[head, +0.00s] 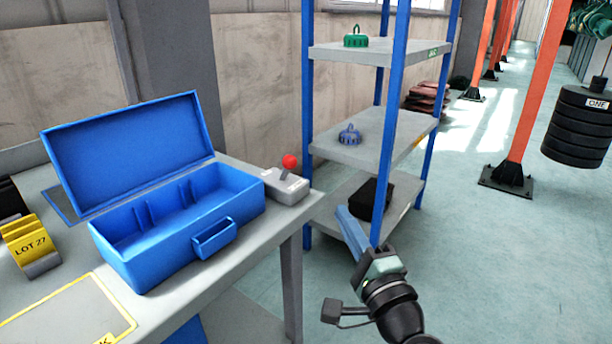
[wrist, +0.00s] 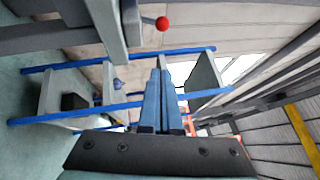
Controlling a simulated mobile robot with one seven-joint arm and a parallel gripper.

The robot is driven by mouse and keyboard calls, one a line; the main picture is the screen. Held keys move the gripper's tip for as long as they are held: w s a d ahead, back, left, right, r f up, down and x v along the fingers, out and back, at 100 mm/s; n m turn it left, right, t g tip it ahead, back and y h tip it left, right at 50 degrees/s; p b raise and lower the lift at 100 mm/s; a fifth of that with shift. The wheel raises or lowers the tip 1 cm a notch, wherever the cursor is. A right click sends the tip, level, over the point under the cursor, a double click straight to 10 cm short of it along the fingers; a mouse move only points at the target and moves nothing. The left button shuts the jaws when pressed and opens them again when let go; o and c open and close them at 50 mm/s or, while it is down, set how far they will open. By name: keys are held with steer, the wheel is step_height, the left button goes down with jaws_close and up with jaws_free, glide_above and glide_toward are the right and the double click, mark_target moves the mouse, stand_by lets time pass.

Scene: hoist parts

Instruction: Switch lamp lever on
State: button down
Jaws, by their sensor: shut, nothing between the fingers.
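The lamp lever (head: 289,164) has a red ball knob on a short stick, set on a grey box (head: 286,186) at the right corner of the workbench. The stick looks tilted a little to the right in the head view. The red knob (wrist: 163,23) also shows near the top of the wrist view, with its stick running to the left. My gripper (head: 345,216) is right of the bench and lower in the picture than the lever, apart from it. Its blue fingers (wrist: 161,85) are together and empty.
An open blue toolbox (head: 150,255) stands on the grey workbench (head: 215,300), left of the lever box. A blue-post shelf unit (head: 355,52) stands behind my gripper, holding a green part (head: 355,40), a blue part (head: 349,135) and a black box (head: 372,195).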

mark_target(288, 169)
steer(key=shift+w+a+r+b, duration=0.45)
steer(key=shift+w+a, duration=0.65)
steer(key=shift+w, duration=0.55)
steer(key=shift+w+a+r+b, duration=0.45)
steer(key=shift+w+a, duration=0.65)
steer(key=shift+w, duration=0.6)
steer(key=shift+w+a+r+b, duration=0.3)
steer(key=shift+w+a+r, duration=0.2)
steer(key=shift+w+a, duration=0.9)
steer(key=shift+w+d+r, duration=0.1)
steer(key=shift+w+d, duration=0.15)
steer(key=shift+d, duration=0.1)
steer(key=shift+r+p, duration=0.25)
steer(key=shift+p, duration=0.65)
steer(key=shift+a+n, duration=0.1)
steer(key=shift+n, duration=0.2)
